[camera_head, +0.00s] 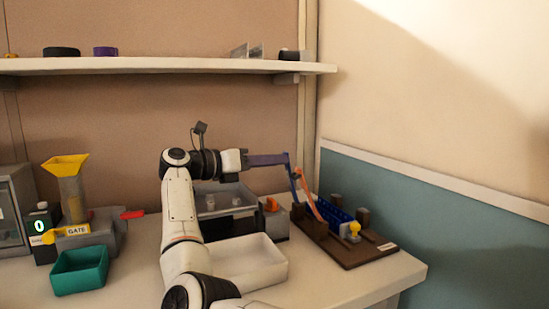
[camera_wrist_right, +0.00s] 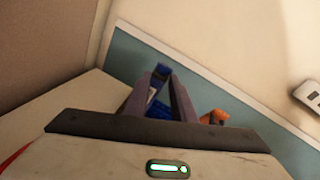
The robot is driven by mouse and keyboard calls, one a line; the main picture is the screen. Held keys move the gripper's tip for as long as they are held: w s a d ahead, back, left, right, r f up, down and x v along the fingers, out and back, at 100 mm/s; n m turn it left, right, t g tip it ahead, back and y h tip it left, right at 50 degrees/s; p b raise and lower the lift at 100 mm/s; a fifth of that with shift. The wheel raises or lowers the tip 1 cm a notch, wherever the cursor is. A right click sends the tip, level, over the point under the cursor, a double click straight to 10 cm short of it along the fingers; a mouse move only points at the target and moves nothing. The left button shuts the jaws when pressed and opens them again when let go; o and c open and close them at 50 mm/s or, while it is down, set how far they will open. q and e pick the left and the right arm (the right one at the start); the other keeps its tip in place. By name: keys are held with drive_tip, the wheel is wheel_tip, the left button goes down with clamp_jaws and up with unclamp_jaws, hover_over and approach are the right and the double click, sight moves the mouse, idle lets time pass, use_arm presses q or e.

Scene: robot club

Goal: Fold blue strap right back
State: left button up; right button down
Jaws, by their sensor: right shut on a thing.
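My right gripper (camera_head: 286,159) reaches in above the left side of a brown fixture board (camera_head: 350,250). It is shut on the upper end of the blue strap (camera_head: 293,181), which runs down steeply from the fingertips towards the board. In the right wrist view the fingers (camera_wrist_right: 160,80) close around a small dark blue piece at their tips. An orange strap (camera_head: 307,193) rises from the board just right of the blue one; it also shows in the right wrist view (camera_wrist_right: 214,117). A blue part (camera_head: 333,210) sits on the board between brown posts. My left gripper is out of view.
A yellow knob (camera_head: 354,228) stands on the board's right part. A white tray (camera_head: 275,267), a grey bin (camera_head: 213,205) and a green bin (camera_head: 79,274) are on the table. A shelf (camera_head: 160,66) hangs above. A teal wall panel (camera_head: 440,220) borders the right side.

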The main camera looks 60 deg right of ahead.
drive_tip(key=shift+a+f+y, duration=0.15)
drive_tip(key=shift+f+y, duration=0.15)
drive_tip(key=shift+f, duration=0.85)
drive_tip(key=c, duration=1.9)
unclamp_jaws()
drive_tip(key=o, duration=0.4)
drive_tip(key=shift+w+d+f, duration=0.15)
drive_tip(key=shift+d+f, duration=0.05)
drive_tip(key=shift+d, duration=0.1)
drive_tip(key=shift+c, duration=0.2)
drive_tip(key=shift+a+r, duration=0.1)
drive_tip(key=shift+r, duration=0.2)
drive_tip(key=v, duration=1)
drive_tip(key=shift+a, duration=0.2)
